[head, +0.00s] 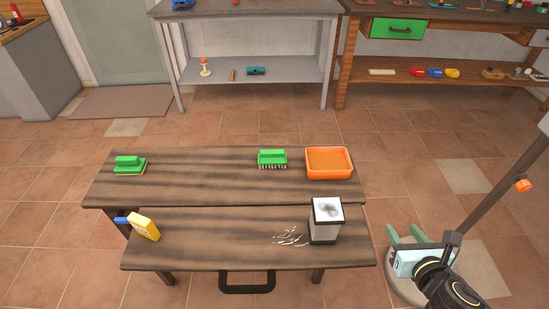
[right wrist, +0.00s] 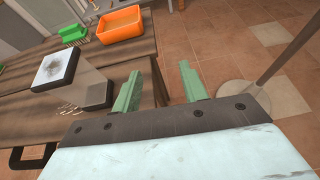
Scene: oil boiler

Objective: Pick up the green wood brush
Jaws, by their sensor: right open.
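A green brush with pale bristles pointing down (head: 272,157) stands on the rear dark wooden bench, just left of an orange tray. It also shows at the top left of the right wrist view (right wrist: 72,33). Another green-handled block (head: 130,164) with a pale underside lies at the left end of that bench. My right gripper (head: 405,235) is open and empty, with green fingers, to the right of the front bench. It is well apart from both green things. In the right wrist view, nothing is between the fingers (right wrist: 160,80). My left gripper is not in view.
The orange tray (head: 329,175) is close to the brush. A slanted pole (head: 500,192) stands right of my gripper. The rear bench's middle is clear.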

